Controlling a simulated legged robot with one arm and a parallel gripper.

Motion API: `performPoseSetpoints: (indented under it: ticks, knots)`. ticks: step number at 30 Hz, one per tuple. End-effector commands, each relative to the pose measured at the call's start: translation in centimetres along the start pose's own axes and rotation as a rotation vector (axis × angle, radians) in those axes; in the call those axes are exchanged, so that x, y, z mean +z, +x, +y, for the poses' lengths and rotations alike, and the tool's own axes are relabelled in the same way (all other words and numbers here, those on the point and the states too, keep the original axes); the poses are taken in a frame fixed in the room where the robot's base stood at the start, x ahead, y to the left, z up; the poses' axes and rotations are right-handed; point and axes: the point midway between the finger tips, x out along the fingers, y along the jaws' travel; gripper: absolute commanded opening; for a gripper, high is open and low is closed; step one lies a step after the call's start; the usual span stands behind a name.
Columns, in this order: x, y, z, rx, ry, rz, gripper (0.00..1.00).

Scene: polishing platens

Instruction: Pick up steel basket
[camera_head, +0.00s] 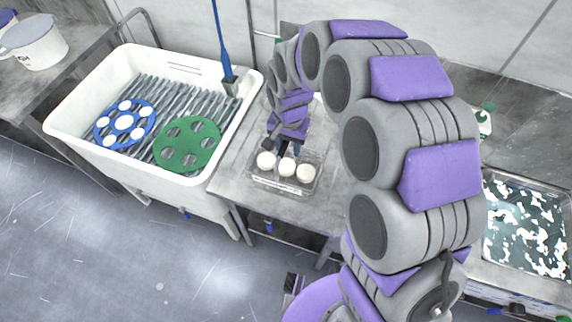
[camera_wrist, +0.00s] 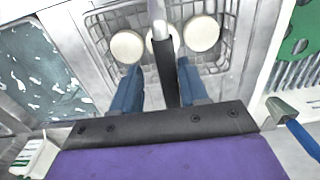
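The steel basket (camera_head: 262,184) is a wire-mesh tray on the metal bench, holding three round white pieces. It also shows in the wrist view (camera_wrist: 218,62), with a white piece (camera_wrist: 127,46) on the left and another (camera_wrist: 202,34) on the right. The third is mostly hidden behind an upright handle (camera_wrist: 165,72) with a dark lower part. My gripper (camera_wrist: 158,66) is over the basket, its two blue fingers apart on either side of the handle. Gaps show between fingers and handle. In the head view my gripper (camera_head: 288,150) hides the basket's far part.
A white sink (camera_head: 62,122) at left holds a blue perforated disc (camera_head: 124,121) and a green one (camera_head: 187,144) on a ribbed rack. A blue-handled brush (camera_head: 229,80) leans at its right rim. A water-filled basin (camera_head: 525,225) is at right. A white bucket (camera_head: 35,45) stands far left.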

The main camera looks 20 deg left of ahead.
Motion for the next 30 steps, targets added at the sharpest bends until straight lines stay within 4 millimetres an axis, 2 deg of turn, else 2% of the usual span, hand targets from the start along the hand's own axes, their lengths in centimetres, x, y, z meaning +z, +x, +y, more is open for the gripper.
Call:
performPoseSetpoints:
  ticks: [2, 13, 30]
  knots:
    - [0.04, 0.16, -0.44, 0.006, -0.001, 0.000, 0.35]
    - [0.03, 0.31, -0.68, 0.008, -0.002, -0.001, 0.00]
    - [0.05, 0.34, -0.62, 0.009, -0.001, -0.002, 0.00]
